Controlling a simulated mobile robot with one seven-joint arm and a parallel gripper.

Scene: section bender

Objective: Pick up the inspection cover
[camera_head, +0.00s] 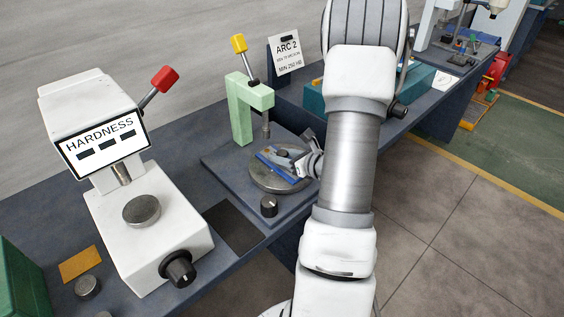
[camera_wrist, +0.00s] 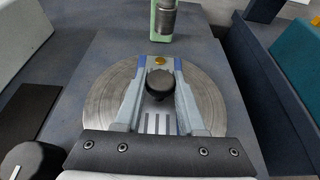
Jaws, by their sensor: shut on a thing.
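The green press column (camera_head: 242,112) stands just behind the plate, its metal ram (camera_head: 266,131) close above the rear rim. A black dial (camera_head: 269,205) sits at the front. The white hardness tester (camera_head: 150,226) stands left, a teal box (camera_head: 318,98) behind right. The aisle floor is clear.

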